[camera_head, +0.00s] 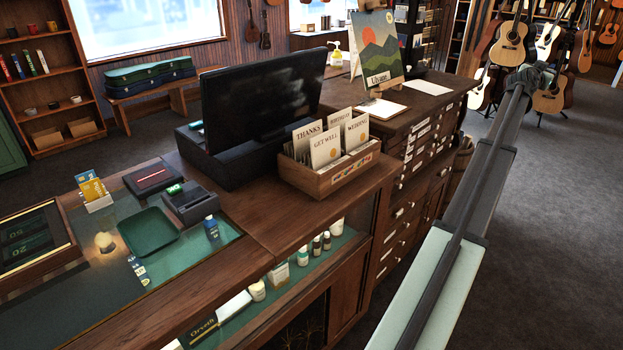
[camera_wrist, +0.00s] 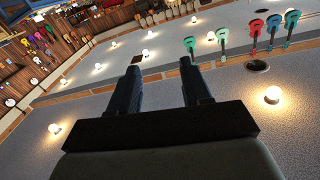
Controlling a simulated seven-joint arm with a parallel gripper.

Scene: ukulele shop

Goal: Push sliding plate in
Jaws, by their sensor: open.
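My gripper (camera_wrist: 160,66) shows in the wrist view with its two dark fingers apart and nothing between them. It is tilted up toward a grey ceiling with lamps and far from any furniture. In the head view my arm rises along the right side, and the fingers cannot be made out. I cannot clearly pick out a sliding plate. The wooden counter (camera_head: 222,262) has a front display shelf (camera_head: 268,296) holding small bottles and jars. To its right stands a dark chest of drawers (camera_head: 408,178) with white labels.
On the counter are a monitor (camera_head: 262,98), a card box (camera_head: 328,172), a green tray (camera_head: 148,231) and a card terminal (camera_head: 190,205). A painting (camera_head: 378,48) stands on the chest. Guitars (camera_head: 510,42) stand at the back right. The carpet (camera_head: 545,220) at right is clear.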

